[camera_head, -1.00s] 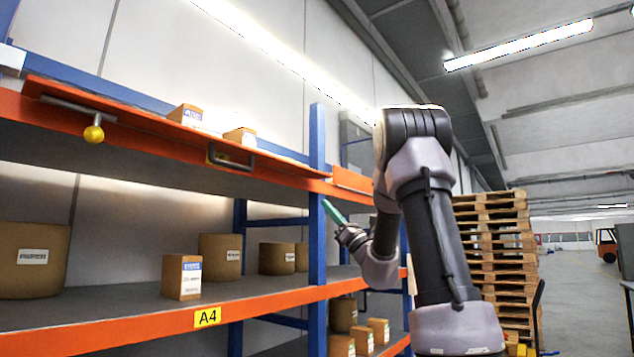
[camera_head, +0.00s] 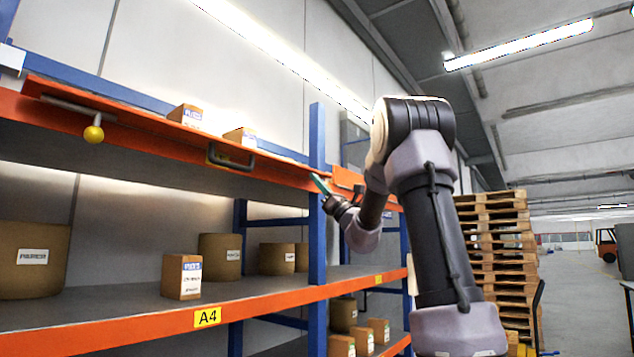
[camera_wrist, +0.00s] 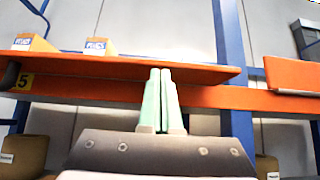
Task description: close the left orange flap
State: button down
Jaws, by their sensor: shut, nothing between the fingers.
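The left orange flap (camera_head: 150,125) is a long panel along the front of the upper shelf. It lies tilted back, close to flat, with a dark handle (camera_head: 232,158) near its right end and a yellow ball knob (camera_head: 93,134) on a bar at its left. In the wrist view the flap (camera_wrist: 120,69) runs across the picture behind my fingertips. My gripper (camera_head: 321,184) is at the blue upright, by the flap's right end. Its green fingers (camera_wrist: 162,72) are together and empty. Whether the tips touch the flap I cannot tell.
A blue upright (camera_head: 317,230) stands beside my gripper, with a second orange flap (camera_head: 348,178) to its right. Small boxes (camera_head: 240,136) sit behind the left flap. The lower shelf (camera_head: 120,315) holds several boxes and drums. Stacked pallets (camera_head: 495,250) stand at right.

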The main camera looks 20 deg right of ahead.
jog(key=shift+r, duration=0.1)
jog(key=shift+s+r+g, duration=0.1)
jog(key=shift+r+g, duration=0.15)
jog(key=shift+g, duration=0.05)
jog(key=shift+s+d+r+g+h, duration=0.1)
jog(key=shift+r+g+h, duration=0.2)
jog(key=shift+h, duration=0.1)
jog(key=shift+w+a+r+g+h, duration=0.5)
jog(key=shift+r+g+h, duration=0.4)
jog(key=shift+r+g, duration=0.7)
jog(key=shift+w+a+r+g+h, duration=0.25)
jog(key=shift+w+r+g+h, duration=0.55)
jog(key=shift+r, duration=1.25)
jog(key=shift+w+a+r+g+h, duration=0.4)
jog(key=shift+r+g+h, duration=0.6)
jog(key=shift+r+g, duration=0.7)
jog(key=shift+w+a+r, duration=0.4)
jog(key=shift+w+r, duration=0.05)
jog(key=shift+w, duration=0.15)
jog(key=shift+w+a+r, duration=0.4)
jog(key=shift+w, duration=0.15)
